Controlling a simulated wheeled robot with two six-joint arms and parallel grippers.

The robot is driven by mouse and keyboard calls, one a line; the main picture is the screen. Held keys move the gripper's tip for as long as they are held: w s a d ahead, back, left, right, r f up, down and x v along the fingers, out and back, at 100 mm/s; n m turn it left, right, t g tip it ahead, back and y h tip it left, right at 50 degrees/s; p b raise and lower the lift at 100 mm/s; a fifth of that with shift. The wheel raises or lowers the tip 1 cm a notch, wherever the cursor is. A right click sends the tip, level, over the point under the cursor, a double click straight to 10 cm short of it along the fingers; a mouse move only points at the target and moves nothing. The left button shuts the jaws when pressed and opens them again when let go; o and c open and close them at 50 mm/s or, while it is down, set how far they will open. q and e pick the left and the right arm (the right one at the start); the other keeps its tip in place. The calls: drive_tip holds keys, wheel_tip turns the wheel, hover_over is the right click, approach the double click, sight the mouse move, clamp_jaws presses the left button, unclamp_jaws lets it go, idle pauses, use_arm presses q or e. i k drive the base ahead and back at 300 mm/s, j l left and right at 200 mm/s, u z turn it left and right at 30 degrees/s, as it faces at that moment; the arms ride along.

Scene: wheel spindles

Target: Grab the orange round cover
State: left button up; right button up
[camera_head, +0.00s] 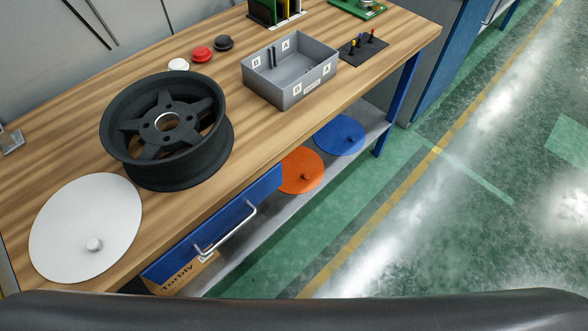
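The orange round cover (299,171) lies on the grey lower shelf (246,235) under the wooden workbench. It is a flat disc with a small knob on top. Its left part is hidden behind the blue drawer. A similar blue round cover (339,135) lies on the same shelf to its right. Neither of my grippers shows in this view.
On the workbench (215,79) stand a black wheel (122,115), a white round cover (75,215), a grey divided bin (272,91) and small red, black and white buttons. A blue drawer (232,217) overhangs the shelf. Green floor (400,190) lies open to the right.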

sight(303, 169)
drive_tip(key=i+l+u, duration=0.1)
drive_tip(key=i+l, duration=0.15)
drive_tip(key=l, duration=0.15)
drive_tip(key=i+l, duration=0.25)
drive_tip(key=l, duration=0.15)
drive_tip(key=i+l+u, duration=0.15)
drive_tip(key=l, duration=0.3)
drive_tip(key=i, duration=0.1)
